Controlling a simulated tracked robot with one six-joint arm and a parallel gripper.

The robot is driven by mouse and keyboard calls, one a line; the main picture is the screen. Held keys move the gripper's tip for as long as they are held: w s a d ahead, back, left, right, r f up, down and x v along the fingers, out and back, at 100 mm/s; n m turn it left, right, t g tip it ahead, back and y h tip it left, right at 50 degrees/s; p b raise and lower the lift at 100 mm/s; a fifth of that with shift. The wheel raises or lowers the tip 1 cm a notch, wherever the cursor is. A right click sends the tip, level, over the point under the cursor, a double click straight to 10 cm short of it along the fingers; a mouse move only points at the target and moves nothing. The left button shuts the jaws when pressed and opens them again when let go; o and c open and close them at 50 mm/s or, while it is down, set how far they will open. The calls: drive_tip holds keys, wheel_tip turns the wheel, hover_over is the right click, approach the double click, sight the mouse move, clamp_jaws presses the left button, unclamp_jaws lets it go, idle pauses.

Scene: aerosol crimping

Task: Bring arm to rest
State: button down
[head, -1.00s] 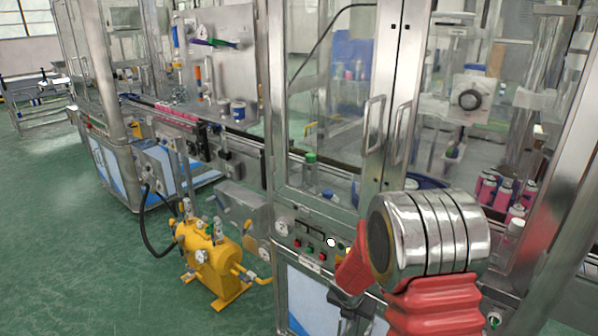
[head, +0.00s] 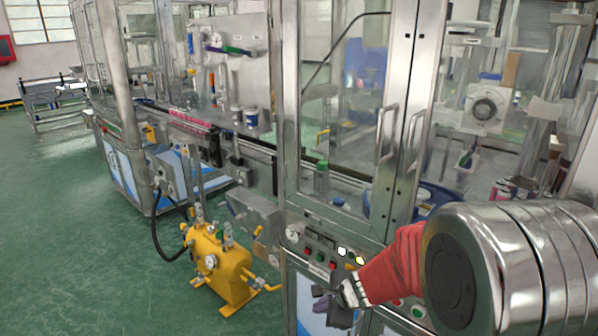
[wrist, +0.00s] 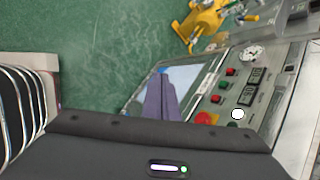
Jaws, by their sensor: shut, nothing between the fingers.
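My gripper (head: 322,301) shows in the head view at the end of my red-sleeved arm, low in front of the machine's lower cabinet. Its dark fingers are closed together and hold nothing. In the wrist view the closed fingers (wrist: 160,97) point up over the blue and white cabinet panel (wrist: 183,82). The control panel (head: 322,248) with red, green and white buttons is just above the gripper in the head view. It lies right of the fingers in the wrist view. I cannot tell how far the fingers are from the cabinet.
A yellow pump unit (head: 219,268) with a black hose stands on the floor left of the gripper. Glass doors (head: 345,100) with metal handles rise above the panel. Green floor (head: 80,230) is clear at the left. Pink cans (head: 512,190) stand inside the machine at right.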

drive_tip(key=s+r+n+g, duration=0.1)
drive_tip(key=s+r+n, duration=0.3)
drive_tip(key=s+n, duration=0.25)
drive_tip(key=s+r+n+g, duration=0.2)
drive_tip(key=s+r+n, duration=0.35)
drive_tip(key=s, duration=0.25)
drive_tip(key=s+d+r+n+t+h, duration=0.3)
drive_tip(key=s+d+r+n, duration=0.3)
drive_tip(key=s+d+r, duration=0.4)
drive_tip(key=shift+s+r+n+h, duration=0.25)
drive_tip(key=shift+s+n+h, duration=0.25)
drive_tip(key=shift+s, duration=0.7)
drive_tip(key=c, duration=2.5)
unclamp_jaws()
